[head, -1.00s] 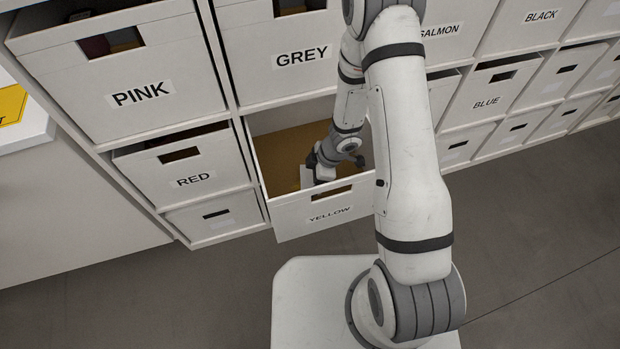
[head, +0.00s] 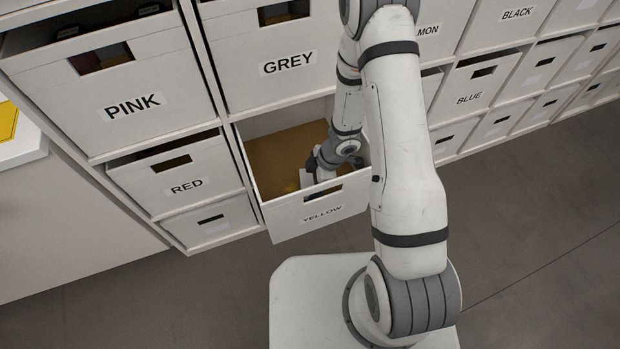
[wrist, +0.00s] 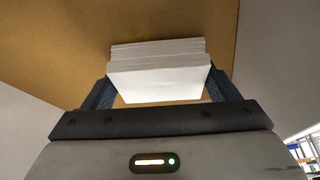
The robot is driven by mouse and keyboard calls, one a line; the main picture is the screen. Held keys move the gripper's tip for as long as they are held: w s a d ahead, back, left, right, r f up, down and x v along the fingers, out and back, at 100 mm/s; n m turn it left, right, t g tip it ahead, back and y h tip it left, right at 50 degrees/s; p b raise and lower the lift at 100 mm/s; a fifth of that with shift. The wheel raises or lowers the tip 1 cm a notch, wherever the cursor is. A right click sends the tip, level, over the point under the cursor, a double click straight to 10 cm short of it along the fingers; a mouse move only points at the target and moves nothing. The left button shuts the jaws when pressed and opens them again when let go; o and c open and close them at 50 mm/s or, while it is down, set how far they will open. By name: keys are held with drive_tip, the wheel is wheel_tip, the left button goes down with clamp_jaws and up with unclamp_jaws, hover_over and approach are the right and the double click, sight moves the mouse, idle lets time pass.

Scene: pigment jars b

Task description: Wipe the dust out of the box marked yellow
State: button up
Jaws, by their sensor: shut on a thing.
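The box marked yellow (head: 322,217) is pulled out of the shelf, open at the top. Its floor (head: 275,160) looks yellow-brown in the head view and also in the wrist view (wrist: 60,40). My gripper (wrist: 158,85) is inside the box, near its front wall. It is shut on a white, layered block, like a folded cloth or pad (wrist: 160,78), with a dark finger on each side. The white piece shows only partly in the head view (head: 307,179). A small yellow patch lies beside it. I cannot tell whether the pad touches the floor.
A white counter with a yellow sign (head: 8,120) stands far left. The grey floor (head: 540,230) is clear.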

sight(312, 180)
wheel_tip(312, 180, up, 2)
drive_tip(key=shift+r+p, duration=0.2)
drive_tip(key=shift+p, duration=0.5)
wheel_tip(312, 180, up, 4)
drive_tip(key=p, duration=0.5)
drive_tip(key=shift+r, duration=0.2)
